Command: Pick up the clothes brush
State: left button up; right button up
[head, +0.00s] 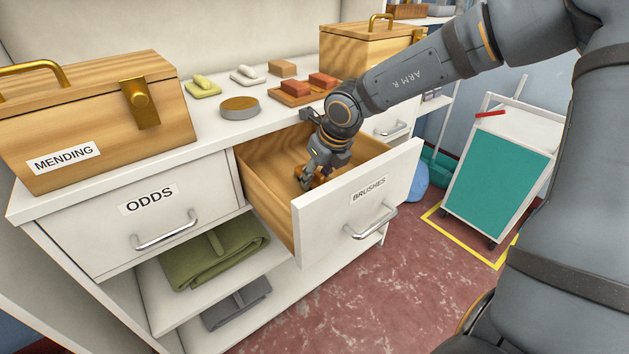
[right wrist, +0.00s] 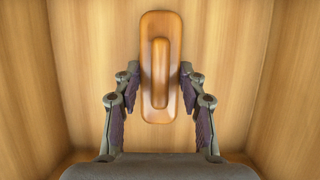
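The clothes brush (right wrist: 160,40) is an orange-brown wooden oblong with a raised grip along its middle. It lies in the open drawer labelled BRUSHES (head: 313,226). My right gripper (right wrist: 160,92) is inside the drawer, with its two fingers apart on either side of the brush's near part. Small gaps show between the fingers and the brush in the right wrist view. In the head view, my right gripper (head: 312,180) covers most of the brush, and only an orange-brown bit shows. My left gripper is not in view.
The drawer's wooden walls surround my right gripper closely. On the counter stand the MENDING box (head: 100,120), a round tin (head: 239,108) and a tray with red-brown blocks (head: 290,99). The ODDS drawer (head: 140,215) is shut. A teal-panelled cart (head: 500,165) stands at right.

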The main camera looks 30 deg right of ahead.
aim_at(326, 179)
jog(key=c, duration=0.5)
jog(key=shift+r, duration=0.3)
jog(key=s+b, duration=0.1)
jog(key=s, duration=0.2)
jog(key=shift+s+r, duration=0.2)
jog(key=shift+s+d+r+p, duration=0.15)
jog(key=shift+r+p, duration=0.05)
jog(key=shift+r, duration=0.2)
jog(key=shift+s+d+r+p, duration=0.1)
jog(key=shift+s+r+p, duration=0.1)
jog(key=shift+r, duration=0.2)
pick_arm(q)
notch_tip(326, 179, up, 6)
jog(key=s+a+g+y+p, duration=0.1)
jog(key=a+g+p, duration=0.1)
jog(key=p, duration=0.3)
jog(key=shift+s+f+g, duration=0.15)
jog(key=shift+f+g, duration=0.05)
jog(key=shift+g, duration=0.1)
pick_arm(e)
notch_tip(326, 179, up, 12)
jog(key=shift+r, duration=0.2)
jog(key=shift+w, duration=0.1)
